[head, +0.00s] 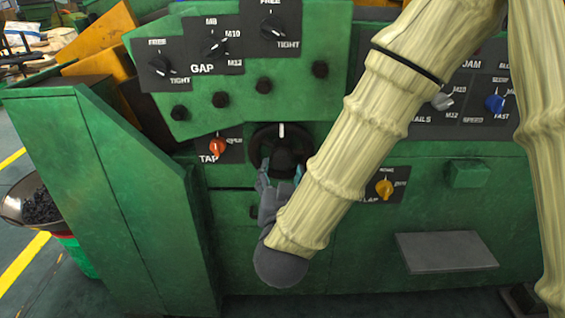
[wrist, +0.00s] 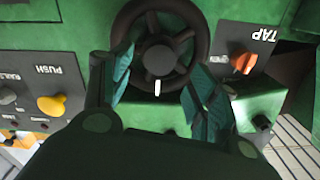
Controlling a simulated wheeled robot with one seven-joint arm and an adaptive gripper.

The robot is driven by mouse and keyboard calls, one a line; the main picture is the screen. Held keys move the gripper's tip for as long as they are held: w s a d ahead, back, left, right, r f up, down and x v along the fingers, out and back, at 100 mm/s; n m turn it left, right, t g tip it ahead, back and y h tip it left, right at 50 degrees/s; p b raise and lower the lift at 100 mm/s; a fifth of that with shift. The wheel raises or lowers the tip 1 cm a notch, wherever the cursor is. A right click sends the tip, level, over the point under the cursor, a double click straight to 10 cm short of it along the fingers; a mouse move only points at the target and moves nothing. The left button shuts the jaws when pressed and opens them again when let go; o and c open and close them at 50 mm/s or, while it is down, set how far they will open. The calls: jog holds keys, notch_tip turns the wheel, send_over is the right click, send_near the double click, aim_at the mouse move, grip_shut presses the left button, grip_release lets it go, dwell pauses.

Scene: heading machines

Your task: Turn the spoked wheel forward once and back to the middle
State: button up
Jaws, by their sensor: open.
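The black spoked wheel (head: 284,152) sits on the green machine front. In the head view its lower part is partly covered by my gripper, and a white mark (head: 282,130) stands at its top, pointing straight up. In the wrist view, which is upside down, the wheel (wrist: 159,53) shows its hub, spokes and rim, with the white mark at the bottom. My gripper (head: 281,173) is open in front of the wheel's lower part. In the wrist view its teal fingertips (wrist: 163,82) stand apart at either side of the wheel's near edge. I cannot tell whether they touch the rim.
An orange TAP knob (head: 217,147) is close to the wheel's left. A yellow knob (head: 384,187) is to its right, beyond my forearm. Black GAP knobs (head: 214,46) and several dark bolts are above. A grey plate (head: 445,251) juts out at lower right.

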aim_at(282, 163)
jog(key=shift+w+b, duration=0.35)
jog(key=shift+w, duration=3.2)
grip_shut()
jog(key=shift+d, duration=0.1)
